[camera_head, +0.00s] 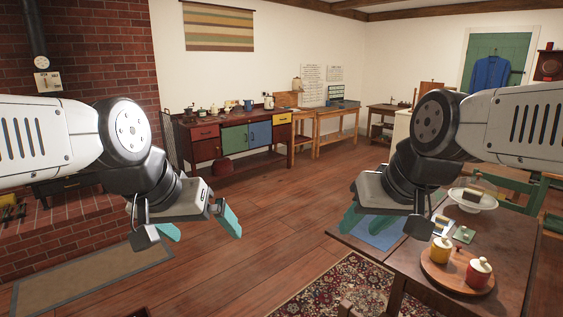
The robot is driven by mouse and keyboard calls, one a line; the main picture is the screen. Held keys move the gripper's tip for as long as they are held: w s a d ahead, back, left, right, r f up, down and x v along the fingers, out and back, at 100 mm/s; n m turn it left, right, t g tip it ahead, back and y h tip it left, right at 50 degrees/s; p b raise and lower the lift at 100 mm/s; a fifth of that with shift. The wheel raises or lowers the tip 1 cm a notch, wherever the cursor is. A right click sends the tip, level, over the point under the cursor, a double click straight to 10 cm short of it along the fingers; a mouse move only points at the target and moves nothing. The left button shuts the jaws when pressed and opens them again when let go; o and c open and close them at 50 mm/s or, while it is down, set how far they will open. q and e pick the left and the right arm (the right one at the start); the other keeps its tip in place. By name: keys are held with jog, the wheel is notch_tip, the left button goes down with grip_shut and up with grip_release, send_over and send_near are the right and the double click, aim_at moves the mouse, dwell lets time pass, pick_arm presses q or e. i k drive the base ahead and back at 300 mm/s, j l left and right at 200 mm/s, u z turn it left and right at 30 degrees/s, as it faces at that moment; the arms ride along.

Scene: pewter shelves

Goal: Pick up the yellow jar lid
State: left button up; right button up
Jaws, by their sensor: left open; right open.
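A yellow jar (440,254) stands upright on a round wooden board (432,273) on the dark table at the lower right. Its yellow lid (442,242) appears to sit on top; it is small, and its edge is hard to make out. My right gripper (383,224) is open and empty, in the air to the left of the yellow jar and apart from it. My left gripper (200,229) is open and empty above the floor, far to the left of the table.
A red jar (479,276) stands beside the yellow one on the board. A green chair (510,190) stands behind the table. A sideboard (207,155) is along the back wall. The middle floor is clear.

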aim_at(442, 242)
jog(key=z, duration=1.35)
jog(key=i+j+z, duration=0.1)
jog(key=j+z, duration=0.15)
jog(key=j, duration=0.6)
jog(key=j+z, duration=0.3)
jog(key=j, duration=0.55)
jog(key=i+j+z, duration=0.3)
jog(key=j, duration=0.3)
jog(key=i+j+z, duration=0.3)
jog(key=j, duration=0.35)
jog(key=i+j+z, duration=0.15)
jog(key=j, duration=0.2)
jog(key=i+j+z, duration=0.1)
jog(key=i+j, duration=0.25)
